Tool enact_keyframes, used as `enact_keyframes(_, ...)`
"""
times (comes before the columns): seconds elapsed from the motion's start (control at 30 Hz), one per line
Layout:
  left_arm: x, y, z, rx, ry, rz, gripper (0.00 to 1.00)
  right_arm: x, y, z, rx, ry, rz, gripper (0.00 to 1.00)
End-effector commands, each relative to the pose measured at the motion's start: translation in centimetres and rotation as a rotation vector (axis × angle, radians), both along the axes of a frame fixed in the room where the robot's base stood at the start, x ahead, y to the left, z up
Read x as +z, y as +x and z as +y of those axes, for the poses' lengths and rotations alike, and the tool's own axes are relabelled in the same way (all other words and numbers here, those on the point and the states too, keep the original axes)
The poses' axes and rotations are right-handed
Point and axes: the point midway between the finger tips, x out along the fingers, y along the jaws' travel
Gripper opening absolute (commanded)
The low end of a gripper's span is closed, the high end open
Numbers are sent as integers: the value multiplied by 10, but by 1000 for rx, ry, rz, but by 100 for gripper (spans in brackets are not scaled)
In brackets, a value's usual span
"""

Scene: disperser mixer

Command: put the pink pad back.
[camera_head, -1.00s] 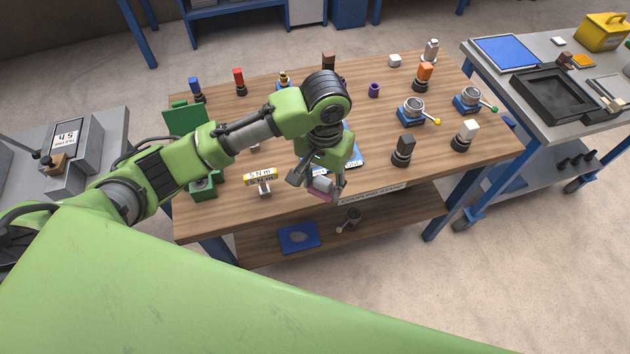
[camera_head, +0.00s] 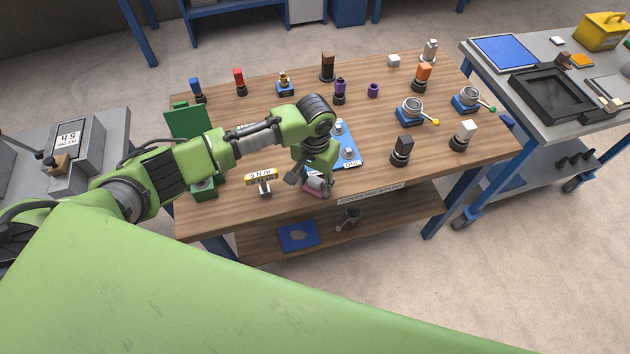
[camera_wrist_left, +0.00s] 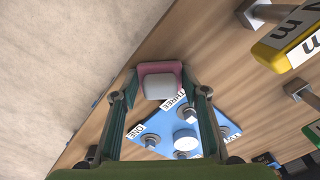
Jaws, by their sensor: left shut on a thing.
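The pink pad (camera_wrist_left: 146,70) has a pale grey block on its face. My left gripper (camera_wrist_left: 160,90) is shut on it, with one finger on each side. In the head view my left gripper (camera_head: 316,184) holds the pad near the front edge of the wooden table. A blue plate (camera_head: 352,155) with pale round knobs lies on the table just behind and right of the gripper, partly hidden by my arm. In the left wrist view the blue plate (camera_wrist_left: 212,120) shows the labels ONE and THREE. My right gripper is not in view.
A yellow-labelled torque stand (camera_head: 262,180) is close left of the gripper. A green stand (camera_head: 186,122) is behind my forearm. A lower shelf holds a blue mat (camera_head: 299,238).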

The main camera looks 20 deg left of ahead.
Motion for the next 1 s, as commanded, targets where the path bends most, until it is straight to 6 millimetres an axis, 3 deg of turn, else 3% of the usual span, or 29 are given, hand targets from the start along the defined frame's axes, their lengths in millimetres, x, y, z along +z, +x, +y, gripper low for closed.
enact_keyframes(0.17, -3, 0, 0, 1, -1, 1, 21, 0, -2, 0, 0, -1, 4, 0)
enact_keyframes(0.2, -3, 0, 0, 0, 0, 0, 51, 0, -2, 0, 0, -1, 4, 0)
enact_keyframes(0.23, -3, 0, 0, 0, 0, 0, 58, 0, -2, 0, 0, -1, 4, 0)
enact_keyframes(0.67, 4, 1, 0, 0, 0, -2, 58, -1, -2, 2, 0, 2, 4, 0)
enact_keyframes(0.77, 17, 1, -1, -1, -2, -4, 58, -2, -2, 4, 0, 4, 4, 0)
enact_keyframes(1.0, 68, 1, 0, -1, -2, -4, 58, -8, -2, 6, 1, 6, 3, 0)
